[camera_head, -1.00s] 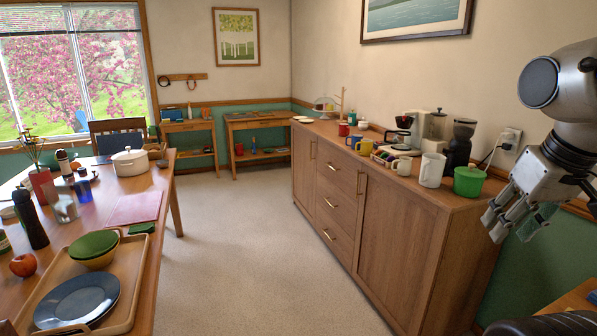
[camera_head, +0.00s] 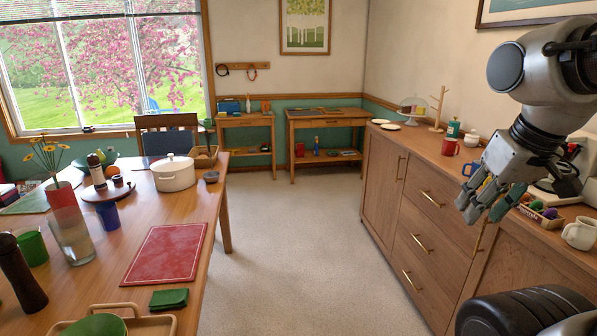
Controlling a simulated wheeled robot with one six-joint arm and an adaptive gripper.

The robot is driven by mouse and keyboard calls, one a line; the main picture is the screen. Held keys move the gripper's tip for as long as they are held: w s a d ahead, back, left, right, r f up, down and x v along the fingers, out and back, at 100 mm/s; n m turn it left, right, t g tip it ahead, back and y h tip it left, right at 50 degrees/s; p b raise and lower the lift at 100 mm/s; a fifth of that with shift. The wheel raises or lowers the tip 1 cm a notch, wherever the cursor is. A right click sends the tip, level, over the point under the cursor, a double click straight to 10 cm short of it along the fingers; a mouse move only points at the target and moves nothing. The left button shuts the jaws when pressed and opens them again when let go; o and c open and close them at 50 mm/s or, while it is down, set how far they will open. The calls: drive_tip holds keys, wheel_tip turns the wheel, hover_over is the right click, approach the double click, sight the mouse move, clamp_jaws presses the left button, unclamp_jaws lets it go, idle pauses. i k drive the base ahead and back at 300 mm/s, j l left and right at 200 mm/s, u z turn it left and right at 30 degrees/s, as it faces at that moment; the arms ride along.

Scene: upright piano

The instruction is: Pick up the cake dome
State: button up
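The cake dome (camera_head: 413,106) is a clear glass cover over something yellow and pink, on a stand. It stands at the far end of the wooden sideboard, near the back wall, beside a wooden mug tree. My gripper (camera_head: 482,205) hangs at the right of the view, in front of the sideboard's edge and much nearer to me than the dome. Its fingers point down and to the left. I see nothing held in it, but how far the fingers are apart is not clear.
The sideboard (camera_head: 440,215) runs along the right, with white plates (camera_head: 390,126), a wooden mug tree (camera_head: 438,108), a red mug (camera_head: 449,147) and a coffee maker near my gripper. A crowded dining table (camera_head: 110,240) fills the left. The floor (camera_head: 290,240) between them is clear.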

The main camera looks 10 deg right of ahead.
sight(415, 106)
drive_tip(key=i, duration=2.2)
drive_tip(key=i+j+z, duration=0.15)
drive_tip(key=i+z, duration=0.35)
drive_tip(key=i, duration=0.15)
drive_tip(key=i+j+z, duration=0.45)
drive_tip(key=i, duration=0.15)
drive_tip(key=i+j+z, duration=0.95)
drive_tip(key=j, duration=0.35)
